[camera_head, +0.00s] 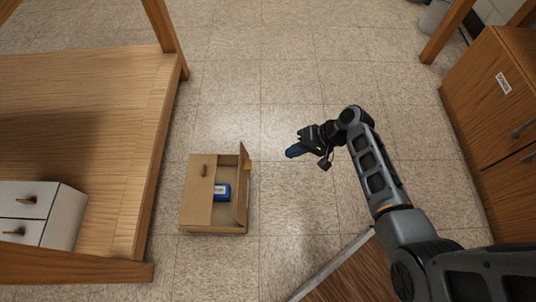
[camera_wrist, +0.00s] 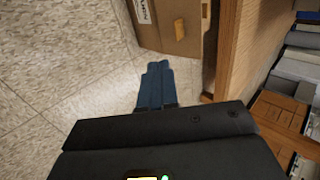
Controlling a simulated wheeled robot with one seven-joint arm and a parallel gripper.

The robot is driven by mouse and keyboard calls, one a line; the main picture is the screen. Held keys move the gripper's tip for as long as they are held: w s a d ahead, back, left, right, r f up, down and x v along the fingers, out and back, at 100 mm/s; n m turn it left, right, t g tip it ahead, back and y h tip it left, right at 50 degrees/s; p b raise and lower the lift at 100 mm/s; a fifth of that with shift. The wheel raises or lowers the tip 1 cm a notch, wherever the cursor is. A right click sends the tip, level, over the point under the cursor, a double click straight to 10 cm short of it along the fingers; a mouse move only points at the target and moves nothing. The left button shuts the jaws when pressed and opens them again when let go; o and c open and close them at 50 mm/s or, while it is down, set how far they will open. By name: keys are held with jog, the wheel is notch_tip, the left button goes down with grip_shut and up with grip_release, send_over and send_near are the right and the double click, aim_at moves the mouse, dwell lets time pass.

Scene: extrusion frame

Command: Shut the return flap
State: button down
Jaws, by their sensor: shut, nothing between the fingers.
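A brown box (camera_head: 198,212) lies on the tiled floor in the head view, with a small wooden knob on its left panel. A narrow flap (camera_head: 243,176) stands raised along its right side, leaving the right part of the box open. A blue item with a white patch (camera_head: 221,192) lies in that opening. My gripper (camera_head: 291,152) is shut and empty, with blue fingers, to the right of the flap and apart from it. In the wrist view my gripper (camera_wrist: 156,82) points toward a brown surface with a label and a wooden knob (camera_wrist: 180,28); I cannot tell if this is the same box.
A wooden frame (camera_head: 150,160) with a white drawer unit (camera_head: 40,212) stands at the left. A wooden cabinet (camera_head: 500,110) with metal handles is at the right. Bare floor (camera_head: 285,100) lies between them. The wrist view shows books or boxes (camera_wrist: 290,75) at right, behind a wooden edge.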

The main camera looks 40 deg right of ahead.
jog(key=w+a+r+b+x, duration=0.1)
jog(key=b+x, duration=0.5)
jog(key=x, duration=0.6)
jog(key=shift+w+a, duration=0.15)
jog(key=shift+a, duration=0.25)
jog(key=shift+w+a+r+h+p, duration=0.2)
jog(key=shift+a+h+p, duration=0.15)
jog(key=shift+p, duration=0.4)
